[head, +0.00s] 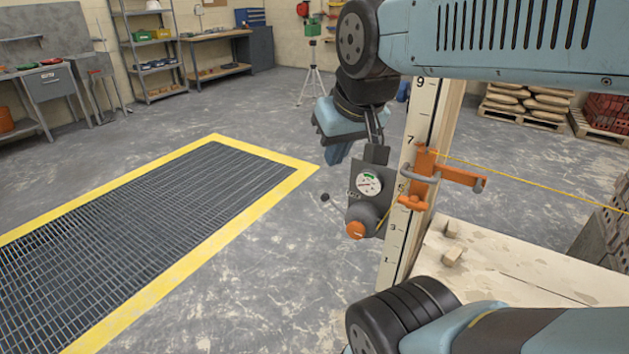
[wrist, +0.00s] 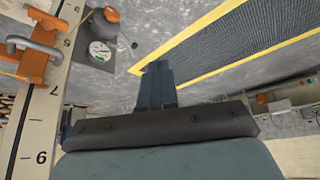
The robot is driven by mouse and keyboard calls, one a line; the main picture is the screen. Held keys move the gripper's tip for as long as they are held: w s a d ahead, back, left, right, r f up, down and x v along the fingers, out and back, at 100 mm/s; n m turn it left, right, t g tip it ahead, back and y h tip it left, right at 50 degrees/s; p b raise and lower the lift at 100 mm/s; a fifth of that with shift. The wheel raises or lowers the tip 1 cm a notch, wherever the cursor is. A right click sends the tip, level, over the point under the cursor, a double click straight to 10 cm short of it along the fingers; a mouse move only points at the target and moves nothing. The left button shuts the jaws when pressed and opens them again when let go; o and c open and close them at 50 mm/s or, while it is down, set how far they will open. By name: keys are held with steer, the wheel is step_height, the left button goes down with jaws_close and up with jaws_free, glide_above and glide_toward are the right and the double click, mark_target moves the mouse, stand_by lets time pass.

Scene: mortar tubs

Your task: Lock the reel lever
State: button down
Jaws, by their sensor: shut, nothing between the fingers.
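A grey reel housing (head: 362,215) with a round white gauge (head: 368,183) and an orange knob (head: 355,230) is beside the upright measuring staff (head: 392,243). A small dark ball end (head: 324,197) shows just left of the housing and may be the lever's tip; its arm is hard to make out. The wrist view also shows the gauge (wrist: 100,51), the orange knob (wrist: 106,16) and the dark ball (wrist: 134,45). My gripper (head: 335,155) is shut and empty, above and left of the housing. Its blue fingers also show in the wrist view (wrist: 155,75), apart from the reel.
An orange clamp (head: 424,180) with a grey handle sits on the staff, right of the reel. A yellow line (head: 530,182) runs right from it. A pale wooden board (head: 500,265) lies at lower right. A yellow-edged floor grate (head: 160,235) is at left; floor between is open.

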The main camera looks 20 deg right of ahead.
steer(key=shift+w+a, duration=0.1)
steer(key=shift+a, duration=0.05)
steer(key=m+g, duration=0.3)
steer(key=m, duration=0.8)
glide_above(325, 194)
steer(key=s, duration=0.3)
steer(key=s+x, duration=0.2)
steer(key=x, duration=0.6)
steer(key=s+f+x, duration=0.1)
steer(key=s+x, duration=0.1)
steer(key=x, duration=0.6)
steer(key=shift+r, duration=0.2)
steer(key=x, duration=1.4)
steer(key=shift+s+f, duration=0.1)
steer(key=shift+s, duration=0.1)
